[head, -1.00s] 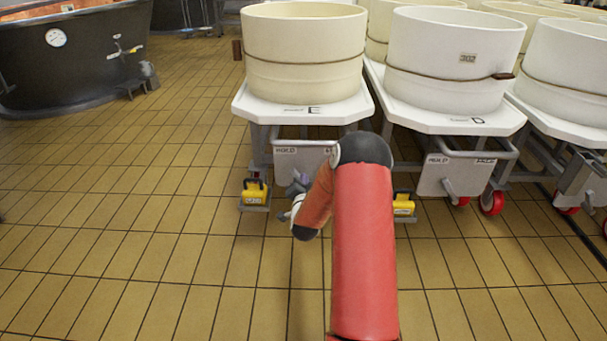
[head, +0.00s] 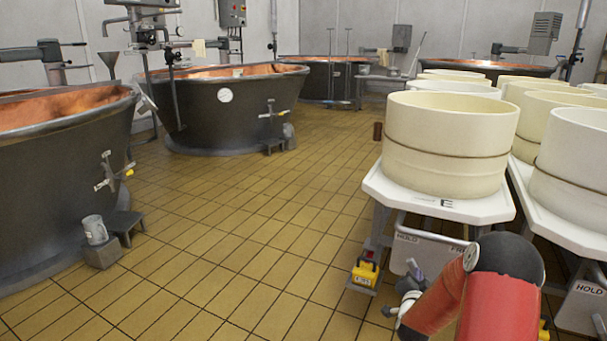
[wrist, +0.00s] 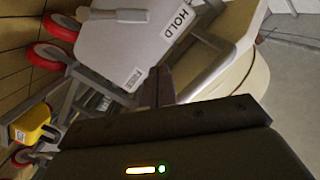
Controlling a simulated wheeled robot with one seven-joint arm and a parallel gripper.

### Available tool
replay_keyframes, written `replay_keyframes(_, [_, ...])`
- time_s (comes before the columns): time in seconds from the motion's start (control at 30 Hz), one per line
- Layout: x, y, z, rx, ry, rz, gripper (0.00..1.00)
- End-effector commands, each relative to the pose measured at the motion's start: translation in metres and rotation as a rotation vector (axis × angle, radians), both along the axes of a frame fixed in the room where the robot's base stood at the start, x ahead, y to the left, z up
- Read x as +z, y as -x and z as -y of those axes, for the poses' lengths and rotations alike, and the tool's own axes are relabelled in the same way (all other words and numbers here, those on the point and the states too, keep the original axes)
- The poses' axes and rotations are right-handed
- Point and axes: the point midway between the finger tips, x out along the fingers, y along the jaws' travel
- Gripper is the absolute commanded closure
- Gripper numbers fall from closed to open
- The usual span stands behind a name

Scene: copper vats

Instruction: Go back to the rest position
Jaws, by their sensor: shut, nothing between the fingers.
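My arm reaches up from the bottom right of the head view, bent at a dark joint. My gripper (head: 412,272) shows small and partly hidden at its end, beside the front of the nearest white cart (head: 390,190). In the wrist view its two dark fingers (wrist: 156,86) are together, with nothing between them. They point towards a grey plate marked HOLD (wrist: 150,40) on a cart. I cannot tell the exact gap between the fingers and the cart.
Large cream tubs (head: 450,135) stand on the carts at right. A yellow block (head: 366,272) sits by the cart's foot. Dark copper-lined vats (head: 220,110) stand left and behind. A grey jug (head: 95,230) rests on a block. The tiled floor (head: 230,220) between is clear.

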Motion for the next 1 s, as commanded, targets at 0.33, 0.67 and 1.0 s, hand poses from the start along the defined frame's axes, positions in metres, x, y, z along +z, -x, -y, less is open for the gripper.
replay_keyframes(0.33, [0.137,0.020,-0.104,0.287,0.139,-0.343,1.00])
replay_keyframes(0.67, [0.230,0.134,-0.185,0.503,0.269,-0.684,1.00])
replay_keyframes(1.0, [0.275,0.299,-0.229,0.711,0.345,-0.982,1.00])
